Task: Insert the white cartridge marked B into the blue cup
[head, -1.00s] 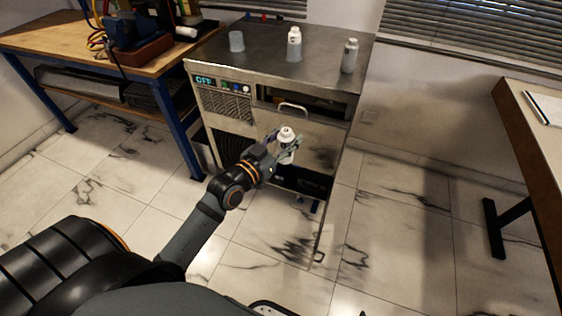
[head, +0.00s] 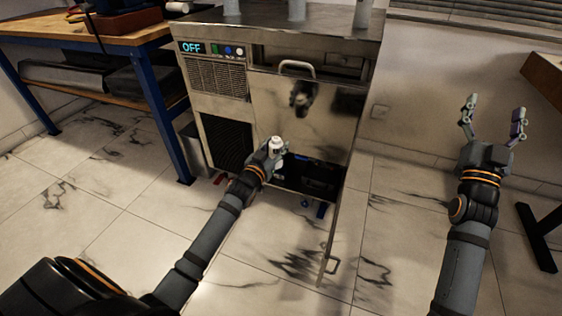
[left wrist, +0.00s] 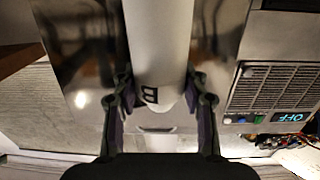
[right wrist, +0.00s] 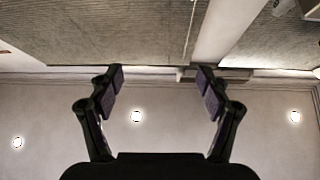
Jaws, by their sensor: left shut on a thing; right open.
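My left gripper (head: 271,158) is shut on a white cartridge (head: 276,143), held upright in front of the machine's lower opening. In the left wrist view the cartridge (left wrist: 162,45) lies between the fingers, with a black letter B showing near its end. My right gripper (head: 492,112) is open and empty, raised at the right near the wall, away from the machine. I cannot make out a blue cup for certain. Small blue parts (head: 321,210) show low at the machine's base, and the inside of the dark lower opening (head: 308,176) is hard to read.
The steel machine (head: 225,130) shows OFF on its panel (head: 191,48). A door (head: 345,200) with a handle stands open on its right side. Several pale containers (head: 297,10) on its top are cut off by the frame. A blue-legged workbench (head: 165,110) stands left; a table (head: 545,75) right.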

